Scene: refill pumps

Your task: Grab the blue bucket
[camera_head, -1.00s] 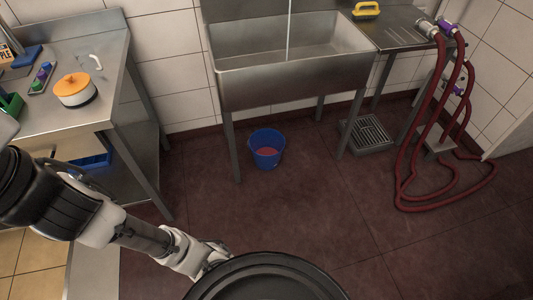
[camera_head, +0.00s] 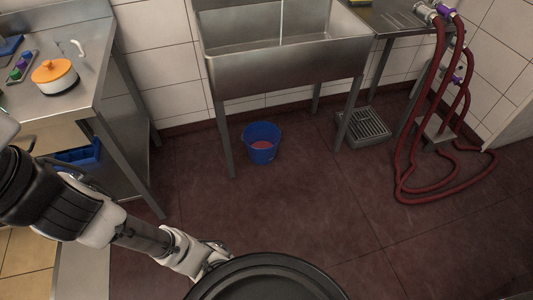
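The blue bucket (camera_head: 262,152) stands upright on the dark red tiled floor, below the front of the metal sink. Something reddish shows inside it. My arm reaches in from the left, and my gripper (camera_head: 215,258) is at the bottom centre, well apart from the bucket and nearer to me. The black round part of my body partly hides the gripper, so its fingers cannot be made out.
The metal sink (camera_head: 285,62) stands on legs around the bucket. A floor grate (camera_head: 363,128) lies to the right, with red hoses (camera_head: 400,160) beyond it. A metal counter with an orange-lidded pot (camera_head: 55,77) is at left. The floor in front of the bucket is clear.

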